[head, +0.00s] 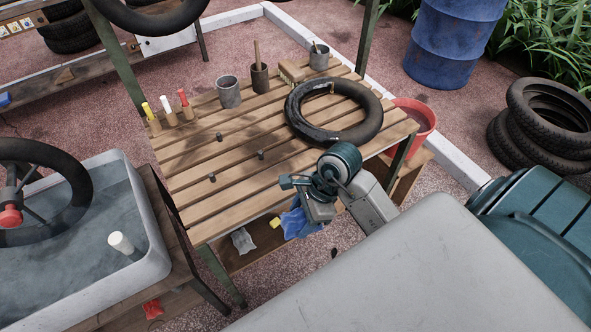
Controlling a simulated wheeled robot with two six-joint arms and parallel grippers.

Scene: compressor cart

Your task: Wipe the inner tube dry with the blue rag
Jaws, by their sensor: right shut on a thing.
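The black inner tube (367,128) lies flat on the slatted wooden table (215,208), toward its back right. Its surface has shiny light patches. My right gripper (308,213) is at the table's front edge, nearer than the tube and apart from it. It is shut on the blue rag (298,224), which hangs in folds below it. The arm's wrist hides the fingertips and part of the rag. My left gripper is not in view.
Cups (229,92), a brush (291,71) and coloured-handled tools (166,108) line the table's back. Small dark pegs (220,137) stand mid-table. A water tub (150,225) is at left, a red bucket (418,117) right of the table. The table's left front is clear.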

